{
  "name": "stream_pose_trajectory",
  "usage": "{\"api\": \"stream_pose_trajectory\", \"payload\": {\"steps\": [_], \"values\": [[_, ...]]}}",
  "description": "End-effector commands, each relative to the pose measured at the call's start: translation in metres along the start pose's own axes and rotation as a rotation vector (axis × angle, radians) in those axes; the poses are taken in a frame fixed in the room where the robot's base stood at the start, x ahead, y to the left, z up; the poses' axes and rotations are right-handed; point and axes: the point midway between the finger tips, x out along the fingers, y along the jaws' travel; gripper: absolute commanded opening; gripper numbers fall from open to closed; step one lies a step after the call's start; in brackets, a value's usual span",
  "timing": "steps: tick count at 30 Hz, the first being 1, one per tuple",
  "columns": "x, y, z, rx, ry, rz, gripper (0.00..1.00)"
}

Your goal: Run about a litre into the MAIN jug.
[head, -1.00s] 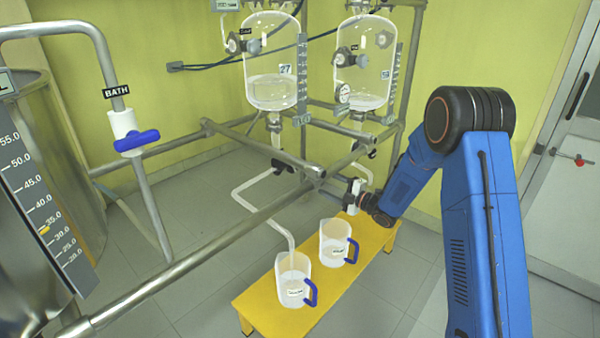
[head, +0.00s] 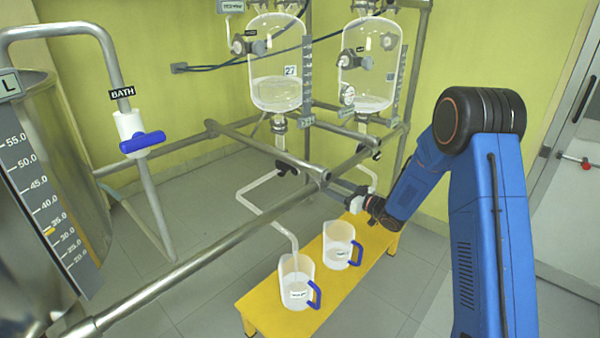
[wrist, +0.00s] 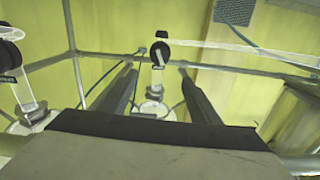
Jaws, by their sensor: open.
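Two white jugs with blue handles stand on a yellow bench; their labels are too small to read. The front jug (head: 297,289) is under the end of a white outlet tube (head: 262,212). The rear jug (head: 338,252) stands behind it, to the right. The tube comes from a black-handled drain valve (head: 285,168) below the left glass reactor (head: 277,92), marked 27, which holds clear liquid. My gripper (head: 338,187) is open and points left toward that valve. In the wrist view a black valve handle (wrist: 160,52) appears between the finger lines, beyond the tips. I cannot tell whether liquid runs.
A second glass reactor (head: 368,85) with liquid stands to the right, with its own drain valve. Metal frame rails (head: 230,240) cross in front of the valves. A steel bath tank (head: 40,160) with a scale and a blue-handled BATH tap (head: 142,142) are on the left.

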Motion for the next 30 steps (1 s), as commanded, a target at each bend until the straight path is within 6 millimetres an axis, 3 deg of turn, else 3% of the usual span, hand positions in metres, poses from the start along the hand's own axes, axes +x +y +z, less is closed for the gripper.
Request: {"api": "stream_pose_trajectory", "payload": {"steps": [5,24,30], "values": [[0.021,-0.001,0.0,-0.002,0.001,-0.004,0.57],[0.133,-0.001,0.0,-0.003,0.001,-0.002,0.57],[0.158,-0.001,0.001,-0.003,0.0,-0.002,0.57]]}}
